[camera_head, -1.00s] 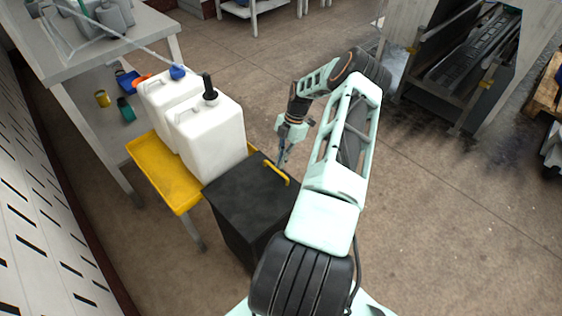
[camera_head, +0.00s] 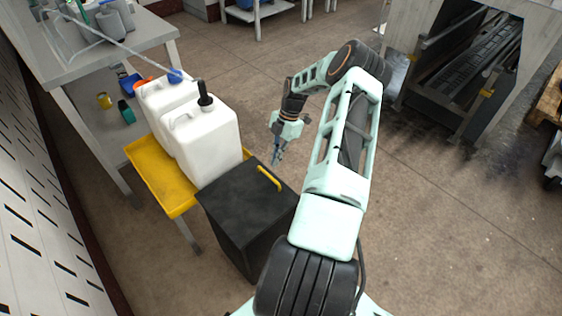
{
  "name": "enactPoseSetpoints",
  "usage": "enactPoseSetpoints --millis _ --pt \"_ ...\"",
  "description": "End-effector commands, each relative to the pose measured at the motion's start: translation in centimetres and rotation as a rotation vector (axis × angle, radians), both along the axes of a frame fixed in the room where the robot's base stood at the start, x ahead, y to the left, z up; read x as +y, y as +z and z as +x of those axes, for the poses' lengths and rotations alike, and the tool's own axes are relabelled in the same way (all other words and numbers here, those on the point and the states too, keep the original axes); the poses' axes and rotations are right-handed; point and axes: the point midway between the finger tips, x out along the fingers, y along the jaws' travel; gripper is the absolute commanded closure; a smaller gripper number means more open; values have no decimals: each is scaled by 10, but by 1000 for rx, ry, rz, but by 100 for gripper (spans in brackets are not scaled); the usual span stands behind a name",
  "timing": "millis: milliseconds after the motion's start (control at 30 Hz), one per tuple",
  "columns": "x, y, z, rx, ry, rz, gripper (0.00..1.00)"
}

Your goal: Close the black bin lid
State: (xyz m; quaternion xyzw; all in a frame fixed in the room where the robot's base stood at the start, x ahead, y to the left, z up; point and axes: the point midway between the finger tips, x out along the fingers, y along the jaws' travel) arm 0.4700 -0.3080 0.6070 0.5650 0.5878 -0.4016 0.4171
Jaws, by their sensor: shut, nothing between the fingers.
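The black bin (camera_head: 238,235) stands in front of me, left of my arm. Its black lid (camera_head: 236,198) lies flat over the top and looks closed. A yellow handle (camera_head: 269,178) sits near the lid's far right edge. My gripper (camera_head: 276,160) is shut and empty. It points down just beyond the lid's far edge, past the yellow handle, and appears apart from it. My arm hides part of the bin's right side.
A yellow tray stand (camera_head: 150,165) holding two white jugs (camera_head: 205,142) is close to the bin's left. A grey table (camera_head: 140,38) stands at the back left. A conveyor machine (camera_head: 470,75) is at the back right. The floor right of my arm is clear.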

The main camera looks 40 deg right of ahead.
Motion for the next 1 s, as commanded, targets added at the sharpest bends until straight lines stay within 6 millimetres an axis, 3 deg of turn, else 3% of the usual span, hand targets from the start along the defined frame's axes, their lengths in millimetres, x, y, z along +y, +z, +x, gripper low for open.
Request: enactPoseSetpoints --millis 100,400,700,1000 --pt "-30 18 2 -4 -5 -5 100" --pt "-73 46 3 -2 -3 -2 100" --pt "-84 55 3 -2 -1 -1 100" --pt "-76 63 12 18 9 -29 100"
